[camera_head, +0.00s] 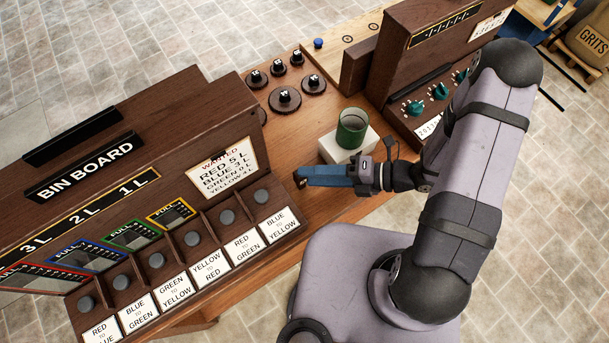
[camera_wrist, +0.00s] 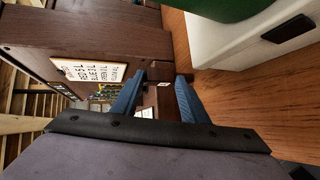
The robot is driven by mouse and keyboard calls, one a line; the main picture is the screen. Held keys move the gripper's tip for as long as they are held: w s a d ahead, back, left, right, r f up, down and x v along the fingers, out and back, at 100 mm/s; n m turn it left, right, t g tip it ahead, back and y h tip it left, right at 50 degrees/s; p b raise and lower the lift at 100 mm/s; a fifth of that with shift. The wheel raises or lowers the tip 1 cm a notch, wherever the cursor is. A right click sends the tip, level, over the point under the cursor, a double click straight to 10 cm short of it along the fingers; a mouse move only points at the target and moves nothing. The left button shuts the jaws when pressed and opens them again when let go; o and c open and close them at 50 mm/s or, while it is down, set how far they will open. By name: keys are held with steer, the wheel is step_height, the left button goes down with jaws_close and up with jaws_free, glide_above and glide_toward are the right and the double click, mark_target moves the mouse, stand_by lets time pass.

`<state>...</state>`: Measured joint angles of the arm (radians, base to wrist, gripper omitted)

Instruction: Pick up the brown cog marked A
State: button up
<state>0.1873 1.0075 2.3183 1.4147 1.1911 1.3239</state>
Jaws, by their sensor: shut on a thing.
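My gripper (camera_head: 304,178) has blue fingers and reaches left, low over the wooden table, beside the right end of the bin board. It is shut on a small dark brown thing at the fingertips, mostly hidden; no letter can be read on it, so I cannot tell if it is the cog marked A. The wrist view also shows the gripper (camera_wrist: 160,82). Several dark brown round pieces with black lettered knobs stand behind it on the table, among them a larger one (camera_head: 284,99) and a smaller one (camera_head: 313,84). Their letters are too small to read surely.
The bin board (camera_head: 150,130) with its sloped row of knobs and labels stands close left of my gripper. A green cup (camera_head: 352,128) stands on a white block (camera_head: 332,151) just behind it. A brown panel with teal knobs (camera_head: 440,91) is at the right.

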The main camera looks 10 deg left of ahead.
step_height(320, 180, up, 10)
stand_by(1.0)
